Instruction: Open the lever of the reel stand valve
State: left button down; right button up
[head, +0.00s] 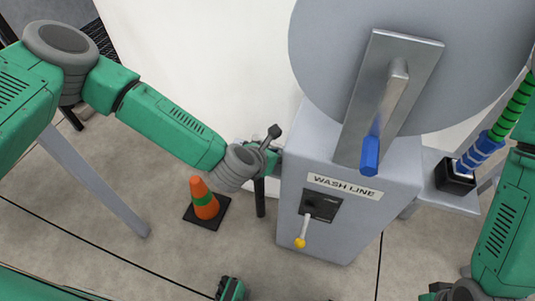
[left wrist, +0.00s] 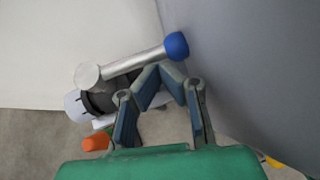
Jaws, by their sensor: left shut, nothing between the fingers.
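The grey reel stand (head: 330,240) has a WASH LINE label and, on its front, a small black plate carrying a lever with a yellow knob (head: 300,243). In the left wrist view a metal lever with a blue knob (left wrist: 135,62) crosses just beyond my fingertips, beside a grey wall. Which lever belongs to the reel stand valve I cannot tell for sure. My left gripper (head: 271,160) is at the left side of the stand, mostly hidden by its wrist. In the wrist view its fingers (left wrist: 158,72) are shut and empty, close to the lever; contact is unclear.
A large grey reel disc (head: 490,70) with a blue-gripped crank (head: 370,155) rises above the stand. An orange cone (head: 204,200) stands on the floor left of it. A shelf with a black-based blue and green fitting (head: 480,150) is at the right. A white wall is behind.

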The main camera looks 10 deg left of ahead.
pick_arm(q)
jog(key=shift+w+d, duration=0.15)
jog(key=shift+w, duration=0.2)
dwell(0.4)
